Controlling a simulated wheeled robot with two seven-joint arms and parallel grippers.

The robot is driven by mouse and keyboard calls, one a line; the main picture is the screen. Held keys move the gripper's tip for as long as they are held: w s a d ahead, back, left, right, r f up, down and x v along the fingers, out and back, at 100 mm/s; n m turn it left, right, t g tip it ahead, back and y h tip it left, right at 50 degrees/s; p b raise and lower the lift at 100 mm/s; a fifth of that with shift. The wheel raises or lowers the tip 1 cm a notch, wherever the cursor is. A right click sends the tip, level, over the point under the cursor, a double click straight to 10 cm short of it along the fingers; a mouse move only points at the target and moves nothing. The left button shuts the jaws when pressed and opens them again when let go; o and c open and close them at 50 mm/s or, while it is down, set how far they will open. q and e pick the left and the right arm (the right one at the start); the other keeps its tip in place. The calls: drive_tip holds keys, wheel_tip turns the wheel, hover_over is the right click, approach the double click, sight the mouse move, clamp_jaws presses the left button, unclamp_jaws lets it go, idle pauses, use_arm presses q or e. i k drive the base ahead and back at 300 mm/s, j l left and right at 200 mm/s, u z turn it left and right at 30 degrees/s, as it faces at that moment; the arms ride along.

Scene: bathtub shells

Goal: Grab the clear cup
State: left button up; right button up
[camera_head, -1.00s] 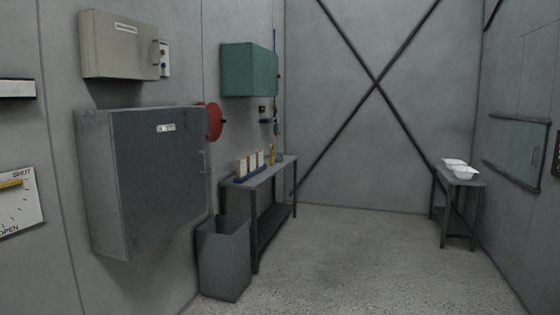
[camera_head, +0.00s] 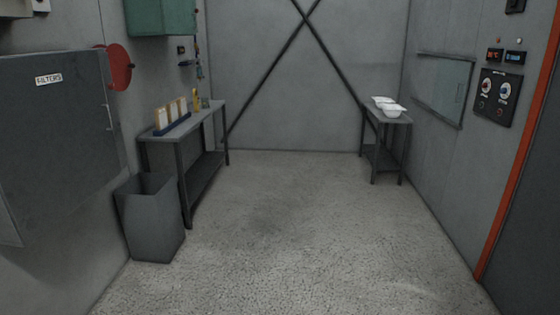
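A small greyish, glassy-looking item (camera_head: 205,103) stands at the far end of the left table (camera_head: 190,124), just right of a yellow bottle-like object (camera_head: 196,98). It may be the clear cup, but it is too small to tell. It is well ahead of me and to the left. Neither of my grippers shows in the view.
A blue rack with several white-and-orange items (camera_head: 171,117) sits on the left table. A grey bin (camera_head: 152,218) stands before it, beside a FILTERS cabinet (camera_head: 60,135). White bowls (camera_head: 393,110) rest on the right table (camera_head: 388,124). The middle floor is open.

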sight(205, 100)
drive_tip(key=i, duration=2.9)
drive_tip(key=i+l+u, duration=0.1)
drive_tip(key=i, duration=1.35)
drive_tip(key=i+l, duration=0.1)
drive_tip(key=i, duration=1.35)
drive_tip(key=i+u, duration=0.3)
drive_tip(key=i, duration=0.45)
drive_tip(key=i+l+u, duration=0.1)
drive_tip(key=i+u, duration=0.2)
drive_tip(key=i, duration=0.4)
drive_tip(key=i+u, duration=0.3)
drive_tip(key=i, duration=0.15)
drive_tip(key=i+l+u, duration=0.15)
drive_tip(key=i+u, duration=0.15)
drive_tip(key=i, duration=0.15)
drive_tip(key=i+l+u, duration=0.25)
drive_tip(key=i, duration=0.2)
drive_tip(key=i+l+u, duration=0.3)
drive_tip(key=i, duration=0.15)
